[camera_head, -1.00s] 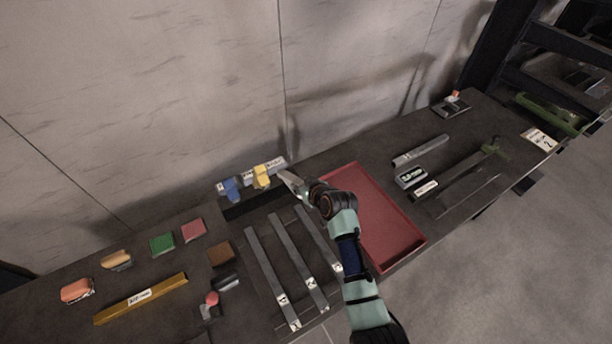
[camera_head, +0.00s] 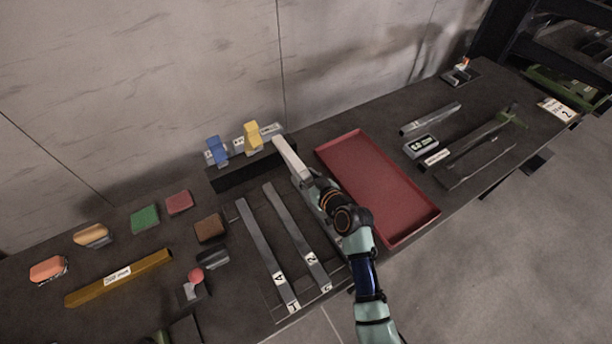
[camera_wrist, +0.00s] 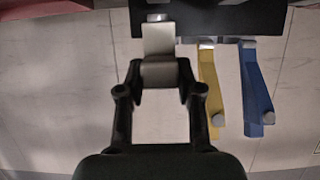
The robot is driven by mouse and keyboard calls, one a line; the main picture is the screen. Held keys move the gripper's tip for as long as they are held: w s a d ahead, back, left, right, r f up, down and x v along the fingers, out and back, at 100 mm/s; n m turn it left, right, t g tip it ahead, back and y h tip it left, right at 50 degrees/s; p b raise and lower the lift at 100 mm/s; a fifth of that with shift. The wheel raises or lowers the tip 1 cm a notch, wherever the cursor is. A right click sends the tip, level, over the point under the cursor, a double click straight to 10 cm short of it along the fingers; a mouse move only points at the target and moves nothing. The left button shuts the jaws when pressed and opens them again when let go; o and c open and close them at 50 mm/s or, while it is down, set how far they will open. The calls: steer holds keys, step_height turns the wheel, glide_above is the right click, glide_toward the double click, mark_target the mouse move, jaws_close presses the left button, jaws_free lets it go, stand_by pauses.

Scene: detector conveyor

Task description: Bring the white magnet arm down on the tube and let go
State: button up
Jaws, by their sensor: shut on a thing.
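The white magnet arm (camera_head: 289,158) reaches from the black hinge block (camera_head: 230,176) toward the front, swung down low over the right-hand tube lane. My gripper (camera_head: 312,190) is shut on its free end. In the wrist view the white arm (camera_wrist: 158,42) sits between the fingertips (camera_wrist: 160,75). Grey tubes numbered 1 (camera_head: 266,252) and 2 (camera_head: 296,238) lie side by side to the left. The third tube is mostly hidden under my gripper and arm, so I cannot tell whether the white arm touches it.
The blue (camera_head: 216,150) and yellow (camera_head: 252,136) magnet arms stand raised on the block, left of the white one. A red tray (camera_head: 375,185) lies close on the right. Coloured blocks and a yellow bar (camera_head: 120,277) lie to the left.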

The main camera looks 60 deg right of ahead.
steer(key=shift+f, duration=0.2)
steer(key=o, duration=1)
steer(key=shift+r, duration=0.1)
steer(key=v, duration=1.2)
